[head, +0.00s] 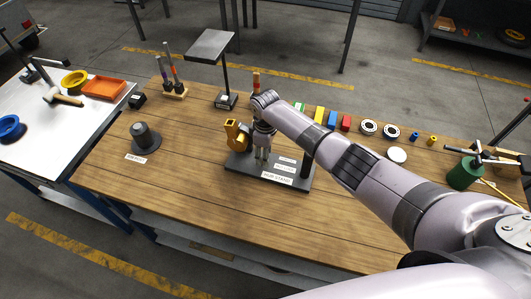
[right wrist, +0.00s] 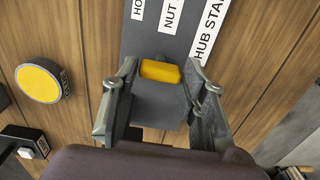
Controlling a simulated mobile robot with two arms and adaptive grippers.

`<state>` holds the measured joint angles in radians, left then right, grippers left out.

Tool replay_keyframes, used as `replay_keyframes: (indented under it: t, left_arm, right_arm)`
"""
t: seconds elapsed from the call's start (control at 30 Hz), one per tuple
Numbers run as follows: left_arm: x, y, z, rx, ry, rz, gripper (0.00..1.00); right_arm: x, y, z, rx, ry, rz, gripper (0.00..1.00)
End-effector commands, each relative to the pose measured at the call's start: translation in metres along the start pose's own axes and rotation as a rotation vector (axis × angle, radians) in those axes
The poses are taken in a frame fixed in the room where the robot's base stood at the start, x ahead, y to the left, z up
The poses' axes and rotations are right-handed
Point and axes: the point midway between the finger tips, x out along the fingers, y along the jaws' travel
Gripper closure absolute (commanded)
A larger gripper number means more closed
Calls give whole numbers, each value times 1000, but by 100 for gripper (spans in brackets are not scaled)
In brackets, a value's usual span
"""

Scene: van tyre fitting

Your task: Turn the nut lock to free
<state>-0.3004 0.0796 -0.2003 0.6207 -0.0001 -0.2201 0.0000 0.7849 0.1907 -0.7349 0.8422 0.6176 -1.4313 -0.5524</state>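The hub stand (head: 290,182) is a dark base plate with white labels on the wooden table. Its label, and one that begins "NUT", also show in the right wrist view (right wrist: 207,30). My right gripper (head: 262,154) points down over the stand. A yellow part (head: 236,136) stands just left of the gripper. I cannot read the lock's position. My left gripper is out of view.
A dark post (head: 308,158) rises at the stand's right end. Coloured blocks (head: 331,119) and rings (head: 368,127) line the table's back right. A grey stepped piece (head: 145,138) stands at the left. The front left of the table is clear.

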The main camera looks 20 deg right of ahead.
Motion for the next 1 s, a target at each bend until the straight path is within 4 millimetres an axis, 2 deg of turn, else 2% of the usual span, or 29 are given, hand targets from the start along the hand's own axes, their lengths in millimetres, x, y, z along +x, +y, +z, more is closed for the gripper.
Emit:
replay_keyframes:
  t: [0.33,0.47,0.8,1.0]
  left_arm:
    - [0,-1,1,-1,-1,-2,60]
    - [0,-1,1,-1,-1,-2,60]
    - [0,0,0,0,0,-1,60]
    - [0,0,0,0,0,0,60]
  right_arm:
    - [-1,0,0,-2,0,0,55]
    - [-11,0,-1,-3,2,1,55]
    - [-80,1,0,-2,2,2,55]
    - [-110,0,-1,-1,2,1,55]
